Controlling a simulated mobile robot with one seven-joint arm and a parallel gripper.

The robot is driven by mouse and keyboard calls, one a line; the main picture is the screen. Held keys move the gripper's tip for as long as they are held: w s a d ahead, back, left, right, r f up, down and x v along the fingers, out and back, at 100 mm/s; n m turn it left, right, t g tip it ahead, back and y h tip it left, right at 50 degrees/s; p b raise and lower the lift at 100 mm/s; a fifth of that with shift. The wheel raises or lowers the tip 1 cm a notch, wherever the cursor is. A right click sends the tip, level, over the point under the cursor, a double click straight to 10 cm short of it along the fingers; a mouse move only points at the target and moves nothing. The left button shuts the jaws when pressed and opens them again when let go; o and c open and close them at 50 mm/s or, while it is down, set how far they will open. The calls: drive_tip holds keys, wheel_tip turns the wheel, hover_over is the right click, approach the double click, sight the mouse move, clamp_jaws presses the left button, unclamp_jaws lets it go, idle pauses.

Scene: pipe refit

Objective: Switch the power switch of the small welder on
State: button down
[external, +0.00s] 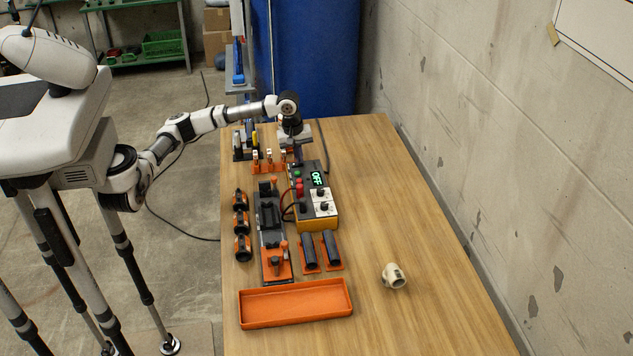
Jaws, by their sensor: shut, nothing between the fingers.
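The small welder (316,210) is a dark and yellow box on the wooden table, with a green-lit display (318,179) reading OFF. Its top carries white-faced knobs (321,201), a red part (299,187) and a small green part (297,174). I cannot tell for sure which part is the power switch. My gripper (298,158) is shut and empty, pointing down at the far end of the welder. Its fingertips are small here, and whether they touch the welder cannot be told.
A clamp rig (270,240) stands left of the welder, with black fittings (241,222) beside it. Black pipe pieces (309,250), an orange tray (295,304) and a beige fitting (394,276) lie nearer. Orange holders (268,164) stand near my gripper. The table's right side is mostly clear.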

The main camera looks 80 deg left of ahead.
drive_tip(key=shift+w+f+b, duration=0.15)
drive_tip(key=shift+f+b, duration=0.35)
drive_tip(key=shift+f, duration=0.05)
drive_tip(key=shift+r+p, duration=0.35)
drive_tip(key=shift+f, duration=0.1)
drive_tip(key=shift+s, duration=0.2)
drive_tip(key=shift+s, duration=0.7)
